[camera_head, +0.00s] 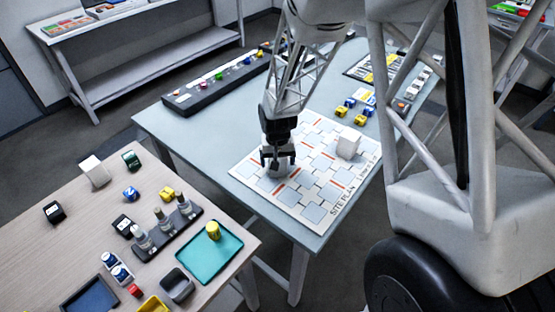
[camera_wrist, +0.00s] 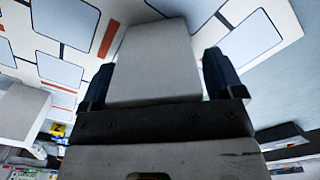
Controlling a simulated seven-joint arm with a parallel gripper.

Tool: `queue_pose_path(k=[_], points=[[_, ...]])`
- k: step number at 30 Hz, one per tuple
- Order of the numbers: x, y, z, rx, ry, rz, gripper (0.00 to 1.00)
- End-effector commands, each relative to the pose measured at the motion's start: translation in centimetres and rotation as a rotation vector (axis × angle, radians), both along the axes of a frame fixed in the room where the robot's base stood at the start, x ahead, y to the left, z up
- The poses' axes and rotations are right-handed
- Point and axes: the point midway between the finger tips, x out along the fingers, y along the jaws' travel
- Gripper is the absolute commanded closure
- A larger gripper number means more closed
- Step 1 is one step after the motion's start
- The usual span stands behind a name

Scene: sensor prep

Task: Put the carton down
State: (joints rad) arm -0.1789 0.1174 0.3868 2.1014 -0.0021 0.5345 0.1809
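My gripper (camera_head: 278,160) points down over the near left part of the white site plan board (camera_head: 318,212). A plain white carton (camera_wrist: 155,62) sits between its two dark fingers in the wrist view, with a finger against each side. In the head view the fingers largely hide this carton (camera_head: 281,170). It is at or very near the board's surface; I cannot tell whether it touches. A second white carton (camera_head: 348,143) stands on the board to the right, and also shows at the left of the wrist view (camera_wrist: 22,110).
Yellow and blue blocks (camera_head: 345,106) lie behind the board, and a black rack (camera_head: 215,82) is at the back left. The wooden table (camera_head: 60,245) holds another white carton (camera_head: 94,170), bottles and a teal tray (camera_head: 210,265). The board is bare between the two cartons.

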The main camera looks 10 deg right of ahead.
Motion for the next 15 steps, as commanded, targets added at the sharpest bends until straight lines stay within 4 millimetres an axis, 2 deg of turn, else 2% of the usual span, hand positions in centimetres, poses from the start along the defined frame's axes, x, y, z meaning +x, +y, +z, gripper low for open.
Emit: queue_pose_path(k=[8,15], points=[[0.0,0.0,0.2,0.000,0.000,0.000,0.13],[0.0,0.0,1.7,0.000,-0.002,0.000,0.13]])
